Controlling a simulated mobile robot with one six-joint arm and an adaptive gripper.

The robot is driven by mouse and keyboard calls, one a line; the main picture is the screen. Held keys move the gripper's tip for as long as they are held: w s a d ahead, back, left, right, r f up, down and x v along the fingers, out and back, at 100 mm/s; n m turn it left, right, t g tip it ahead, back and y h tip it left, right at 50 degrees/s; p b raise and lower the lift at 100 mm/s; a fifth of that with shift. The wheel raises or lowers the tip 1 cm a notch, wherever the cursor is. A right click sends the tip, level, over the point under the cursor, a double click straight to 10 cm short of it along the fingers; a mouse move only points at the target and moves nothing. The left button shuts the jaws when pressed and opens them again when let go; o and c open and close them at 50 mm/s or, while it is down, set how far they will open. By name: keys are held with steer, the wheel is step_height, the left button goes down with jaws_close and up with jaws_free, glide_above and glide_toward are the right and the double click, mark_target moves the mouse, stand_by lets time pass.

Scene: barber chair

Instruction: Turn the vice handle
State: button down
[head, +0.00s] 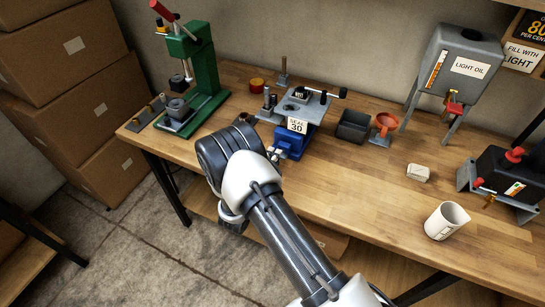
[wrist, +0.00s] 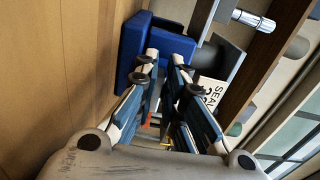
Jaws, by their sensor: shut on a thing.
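The blue vice (head: 292,143) stands at the bench's front edge, under a grey fixture (head: 302,108) with a "SEAL 30" label (head: 297,125). In the wrist view, the blue vice body (wrist: 152,48) lies just beyond my fingertips. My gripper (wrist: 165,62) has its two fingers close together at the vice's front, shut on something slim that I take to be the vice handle. The handle itself is hidden by the fingers. In the head view, my arm covers most of the gripper and the vice's near side.
A green press (head: 204,72) stands left of the vice. A dark bin (head: 353,126), an orange funnel (head: 385,122) and a light oil tank (head: 458,62) stand to the right. Cardboard boxes (head: 75,85) are stacked at left.

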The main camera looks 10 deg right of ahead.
steer(key=c, duration=1.7)
jaws_free()
steer(key=shift+s+a, duration=0.1)
steer(key=v, duration=1.1)
steer(key=shift+s+a, duration=0.2)
steer(key=shift+s, duration=0.15)
